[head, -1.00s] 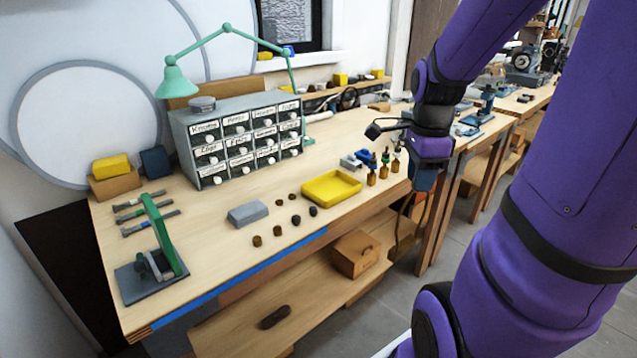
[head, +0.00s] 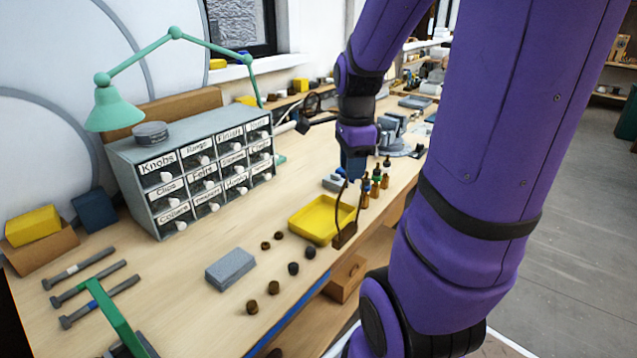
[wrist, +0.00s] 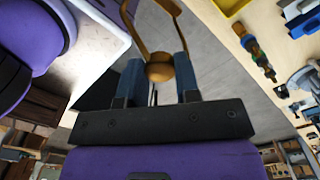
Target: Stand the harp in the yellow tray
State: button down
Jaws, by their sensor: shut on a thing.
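The harp (head: 336,200) is a thin brown loop with a broader foot at its lower end. It hangs upright below my gripper (head: 352,172), across the near right corner of the yellow tray (head: 299,229) in the head view. In the wrist view, the two blue fingers of my gripper (wrist: 157,76) are shut on the rounded brass end of the harp (wrist: 159,71); its arms run out of the top of the picture. The yellow tray (wrist: 231,5) shows at the upper right there, apart from the harp. The tray looks empty.
Several dropper bottles (head: 375,187) stand just right of the tray. Small dark knobs (head: 293,268) and a grey block (head: 230,269) lie left of it. A labelled drawer cabinet (head: 150,205) and green lamp (head: 115,110) stand behind. A wooden box (head: 345,280) sits below the bench edge.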

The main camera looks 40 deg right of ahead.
jog(key=w+d+f, duration=0.2)
jog(key=w, duration=0.4)
jog(key=w+d+f, duration=0.3)
jog(key=w, duration=0.4)
jog(key=shift+w+d, duration=0.15)
jog(key=shift+d, duration=0.1)
jog(key=c, duration=0.8)
grip_release()
jog(key=shift+f, duration=0.1)
